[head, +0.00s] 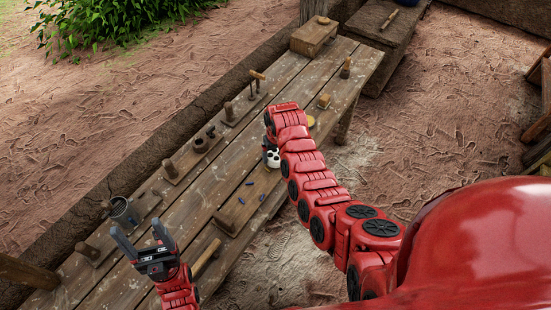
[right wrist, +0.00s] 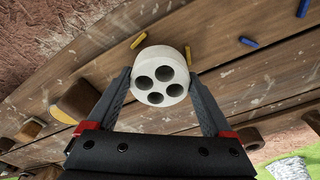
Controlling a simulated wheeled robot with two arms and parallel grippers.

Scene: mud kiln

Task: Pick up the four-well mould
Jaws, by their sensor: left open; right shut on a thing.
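The four-well mould is a short white round block with dark round wells in its face. In the right wrist view the mould (right wrist: 160,72) sits between the two fingers of my right gripper (right wrist: 160,88), which is shut on it. In the head view the mould (head: 273,159) shows as a small white piece with dark spots beside the end of my right arm, near the bench's front edge. The arm partly hides my right gripper (head: 268,150) there. My left gripper (head: 137,244) is open and empty over the near left part of the bench.
The long plank bench (head: 222,180) carries several wooden stands and tools along its back edge. A grey metal mug (head: 123,211) stands near my left gripper. Small blue sticks (head: 249,183) lie near the mould. A wooden box (head: 314,37) is at the far end.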

